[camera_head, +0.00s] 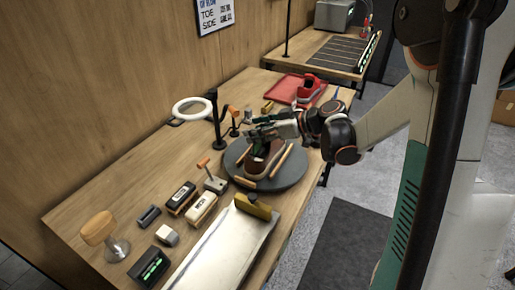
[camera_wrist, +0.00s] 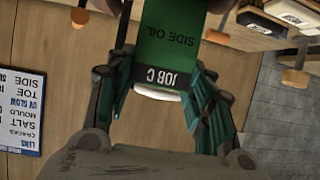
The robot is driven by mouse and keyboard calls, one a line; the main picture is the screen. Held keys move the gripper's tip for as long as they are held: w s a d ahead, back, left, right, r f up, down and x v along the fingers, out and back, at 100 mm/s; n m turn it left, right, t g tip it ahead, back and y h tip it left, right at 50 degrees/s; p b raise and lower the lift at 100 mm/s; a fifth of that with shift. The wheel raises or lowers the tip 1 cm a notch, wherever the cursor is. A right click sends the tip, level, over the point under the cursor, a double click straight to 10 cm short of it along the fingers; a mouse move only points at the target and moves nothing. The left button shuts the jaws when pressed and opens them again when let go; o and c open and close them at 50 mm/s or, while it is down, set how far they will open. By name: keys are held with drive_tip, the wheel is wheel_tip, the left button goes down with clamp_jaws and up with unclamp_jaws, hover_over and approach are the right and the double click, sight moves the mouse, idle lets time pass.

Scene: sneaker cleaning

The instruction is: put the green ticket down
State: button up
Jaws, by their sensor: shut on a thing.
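In the head view my gripper (camera_head: 262,133) is above the round grey turntable (camera_head: 289,181), over a dark brown sneaker (camera_head: 257,164). The gripper covers part of the sneaker. I cannot make out the ticket clearly in the head view.
Orange-brown sticks flank the sneaker. Brushes, blocks and a silver tray (camera_head: 222,252) crowd the bench front. A ring lamp (camera_head: 192,107) stands by the wall. A red tray (camera_head: 284,90) and red sneaker (camera_head: 309,88) are at the far end. Bare wood (camera_head: 130,180) lies at left.

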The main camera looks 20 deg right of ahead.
sight(258, 150)
drive_tip(key=shift+f+b, duration=0.9)
drive_tip(key=shift+f, duration=1.85)
drive_tip(key=shift+r, duration=0.1)
drive_tip(key=o, duration=0.5)
drive_tip(key=shift+f, duration=0.2)
drive_tip(key=shift+o, duration=0.5)
drive_tip(key=shift+r, duration=0.1)
